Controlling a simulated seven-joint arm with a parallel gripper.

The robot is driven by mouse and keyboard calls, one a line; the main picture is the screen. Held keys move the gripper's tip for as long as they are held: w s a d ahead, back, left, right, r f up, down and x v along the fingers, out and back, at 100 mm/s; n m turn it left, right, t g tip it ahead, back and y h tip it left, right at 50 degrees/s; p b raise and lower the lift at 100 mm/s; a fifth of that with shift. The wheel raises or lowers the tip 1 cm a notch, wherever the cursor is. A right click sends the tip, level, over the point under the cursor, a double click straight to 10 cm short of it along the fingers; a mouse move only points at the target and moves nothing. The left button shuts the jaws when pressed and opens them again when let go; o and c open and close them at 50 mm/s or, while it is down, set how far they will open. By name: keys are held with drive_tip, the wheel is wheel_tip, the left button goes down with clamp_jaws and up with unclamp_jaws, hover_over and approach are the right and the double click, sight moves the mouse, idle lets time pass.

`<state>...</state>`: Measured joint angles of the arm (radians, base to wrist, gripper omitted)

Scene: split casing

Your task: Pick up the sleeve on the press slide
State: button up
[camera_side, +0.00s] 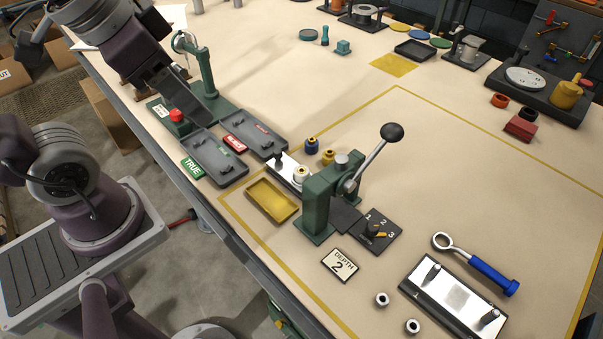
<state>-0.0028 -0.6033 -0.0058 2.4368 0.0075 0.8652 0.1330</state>
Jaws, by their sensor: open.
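A small white sleeve with a yellowish inner ring (301,174) stands on the pale press slide (280,166), left of the green lever press (317,204). A dark peg-like part stands at the slide's far end.
A blue sleeve (311,144) and a yellow sleeve (328,157) stand just behind the slide. A yellow tray (271,201) lies in front. The press lever (375,155) rises to the right. A green stand (205,75) is beside my gripper. Table space behind the sleeves is clear.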

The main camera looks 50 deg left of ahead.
drive_tip(key=w+f+m+g, duration=0.25)
drive_tip(key=w+m, duration=0.25)
drive_tip(key=w, duration=0.4)
drive_tip(key=m+g, duration=0.3)
drive_tip(key=m, duration=0.6)
hover_over(302, 170)
drive_tip(key=shift+t, duration=0.25)
drive_tip(key=f, duration=1.9)
drive_tip(key=shift+s+d+f, duration=0.35)
drive_tip(key=f, duration=0.7)
drive_tip(key=shift+w+a+f, duration=0.3)
drive_tip(key=shift+a+f, duration=0.05)
drive_tip(key=shift+f, duration=0.05)
clamp_jaws()
